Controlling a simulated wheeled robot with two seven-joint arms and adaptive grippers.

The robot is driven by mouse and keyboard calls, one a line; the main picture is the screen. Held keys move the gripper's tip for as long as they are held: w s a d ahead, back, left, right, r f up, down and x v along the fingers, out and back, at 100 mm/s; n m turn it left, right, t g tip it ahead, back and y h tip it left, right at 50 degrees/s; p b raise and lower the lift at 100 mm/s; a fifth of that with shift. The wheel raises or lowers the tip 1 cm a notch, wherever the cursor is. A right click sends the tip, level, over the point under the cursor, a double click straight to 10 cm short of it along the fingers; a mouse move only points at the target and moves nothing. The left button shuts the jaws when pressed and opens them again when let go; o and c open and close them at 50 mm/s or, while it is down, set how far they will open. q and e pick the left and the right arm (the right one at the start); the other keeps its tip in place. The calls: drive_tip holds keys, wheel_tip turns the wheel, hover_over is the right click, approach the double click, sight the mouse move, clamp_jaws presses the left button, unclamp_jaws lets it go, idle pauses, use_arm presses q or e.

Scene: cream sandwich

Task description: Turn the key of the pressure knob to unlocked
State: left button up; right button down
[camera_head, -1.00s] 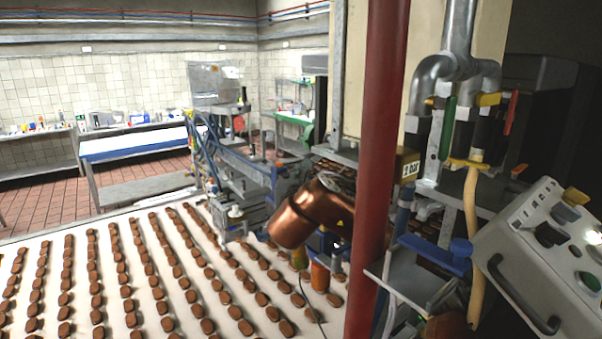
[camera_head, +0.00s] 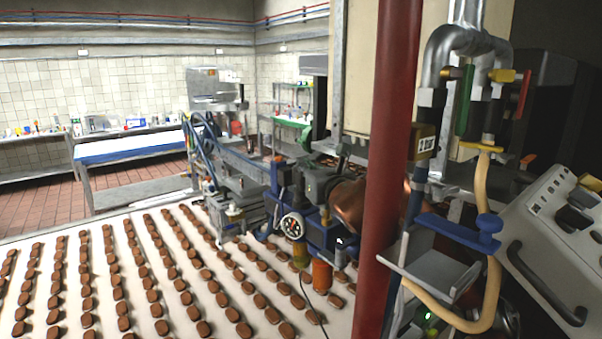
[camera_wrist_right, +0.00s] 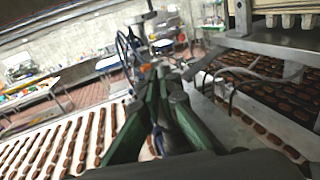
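My right gripper (camera_head: 312,182), dark grey-green, shows left of the red pole at the end of my copper-coloured arm link. It is above the blue machine (camera_head: 322,232), which has a pale round handwheel (camera_head: 292,225). In the right wrist view, the two green fingers (camera_wrist_right: 165,88) converge with their tips close together. I see no object clearly held between them. Grey machine parts lie beyond the tips. I cannot make out the key or tell which part is the pressure knob. My left gripper is not in view.
A red pole (camera_head: 388,150) stands upright in front of part of my right arm. Right of it are a blue clamp (camera_head: 455,230), a yellow hose (camera_head: 492,270) and a tilted control panel (camera_head: 570,235). A white conveyor (camera_head: 70,240) carries rows of brown sandwiches. Pipes hang above right.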

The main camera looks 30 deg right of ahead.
drive_tip(key=n+y, duration=0.1)
drive_tip(key=y, duration=0.1)
drive_tip(key=shift+d+f+n+y, duration=0.1)
drive_tip(key=shift+d+n+y, duration=0.3)
drive_tip(key=n+y+p, duration=0.2)
drive_tip(key=y, duration=0.1)
drive_tip(key=n+g+y+p, duration=0.1)
drive_tip(key=n+y, duration=0.1)
drive_tip(key=y, duration=0.1)
drive_tip(key=d+n+g+y+p, duration=0.1)
drive_tip(key=n+y+p, duration=0.1)
drive_tip(key=y, duration=0.2)
drive_tip(key=shift+w+r+n+p, duration=0.15)
drive_tip(key=shift+r+n+p, duration=0.15)
drive_tip(key=shift+n, duration=0.1)
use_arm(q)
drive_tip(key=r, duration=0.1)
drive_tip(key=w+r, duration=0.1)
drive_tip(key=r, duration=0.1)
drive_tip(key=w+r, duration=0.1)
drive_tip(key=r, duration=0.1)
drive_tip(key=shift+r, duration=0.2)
use_arm(e)
drive_tip(key=shift+f+y, duration=0.1)
drive_tip(key=shift+y, duration=0.3)
drive_tip(key=shift+f+g, duration=0.1)
drive_tip(key=shift+g, duration=0.2)
